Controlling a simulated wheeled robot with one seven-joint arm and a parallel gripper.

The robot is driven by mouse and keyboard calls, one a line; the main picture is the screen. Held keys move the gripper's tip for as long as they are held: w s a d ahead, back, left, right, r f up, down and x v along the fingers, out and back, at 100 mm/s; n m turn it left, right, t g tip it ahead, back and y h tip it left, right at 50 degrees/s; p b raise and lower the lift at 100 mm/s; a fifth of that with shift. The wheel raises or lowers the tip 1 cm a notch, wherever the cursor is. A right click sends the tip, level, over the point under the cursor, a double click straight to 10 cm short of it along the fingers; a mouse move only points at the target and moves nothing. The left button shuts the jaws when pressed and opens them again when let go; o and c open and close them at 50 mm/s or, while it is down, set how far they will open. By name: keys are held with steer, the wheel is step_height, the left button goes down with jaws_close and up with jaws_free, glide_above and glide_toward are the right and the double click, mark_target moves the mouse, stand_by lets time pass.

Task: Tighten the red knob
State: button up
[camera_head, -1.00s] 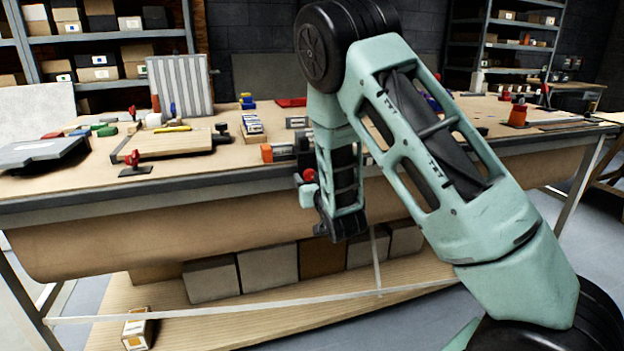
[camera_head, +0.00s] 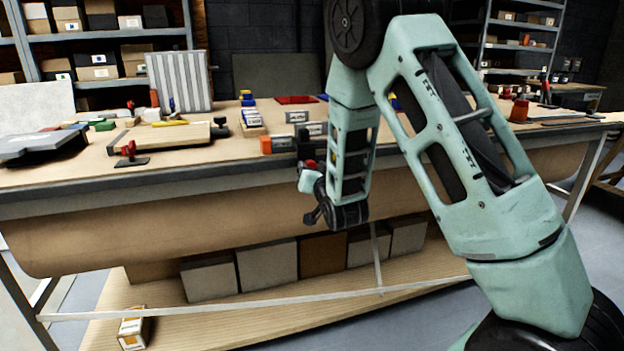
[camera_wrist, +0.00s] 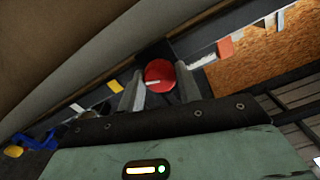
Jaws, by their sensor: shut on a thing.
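The red knob (camera_wrist: 160,74) is round with a pale mark on its face. In the wrist view it sits between my gripper's two grey fingers (camera_wrist: 161,88), which are shut on it from both sides. In the head view a small red patch, the knob (camera_head: 311,164), shows at the bench's front edge, with my gripper (camera_head: 308,180) right at it. My arm and hand hide most of the contact there. How far the knob is turned cannot be told.
The workbench (camera_head: 80,180) carries a wooden board (camera_head: 170,138), a small red clamp (camera_head: 128,150), an orange block (camera_head: 266,145) and several boxes. An orange-red container (camera_head: 519,110) stands at the right. Cartons (camera_head: 267,263) sit on the shelf below.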

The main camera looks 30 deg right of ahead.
steer(key=shift+f+m+b, duration=0.1)
steer(key=shift+m+b, duration=9.05)
steer(key=shift+m, duration=1.15)
steer(key=o, duration=1)
steer(key=shift+s, duration=0.1)
steer(key=p+v, duration=0.1)
steer(key=v, duration=1.1)
